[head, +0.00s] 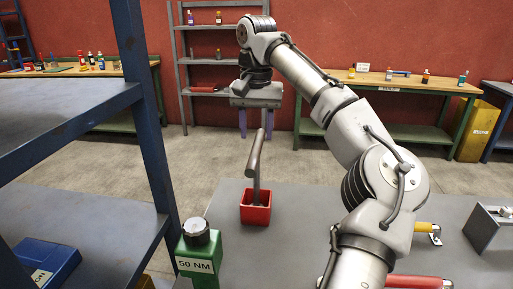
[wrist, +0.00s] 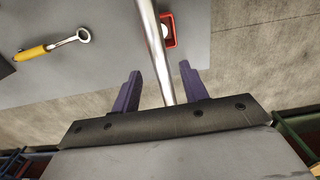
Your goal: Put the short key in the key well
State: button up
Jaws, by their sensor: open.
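A bent grey metal key (head: 256,178) stands in a small red open box (head: 256,213) on the grey table, its upper part leaning up toward my gripper (head: 256,136). I cannot tell whether this is the short key, or whether the red box is the key well. In the wrist view, the key's bar (wrist: 163,72) runs between the two purple fingers of my gripper (wrist: 160,69), with gaps at both sides. The gripper is open and holds nothing. The bar's near end is hidden behind the gripper body. The red box (wrist: 173,38) also shows there.
A green block marked 50 NM (head: 198,262) with a black knob stands at the front left. A yellow-handled tool (head: 424,227), a red-handled tool (head: 413,282) and a grey bracket (head: 484,228) lie at the right. A blue shelf (head: 150,120) rises at the left.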

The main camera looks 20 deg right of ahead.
jog(key=shift+r, duration=1.4)
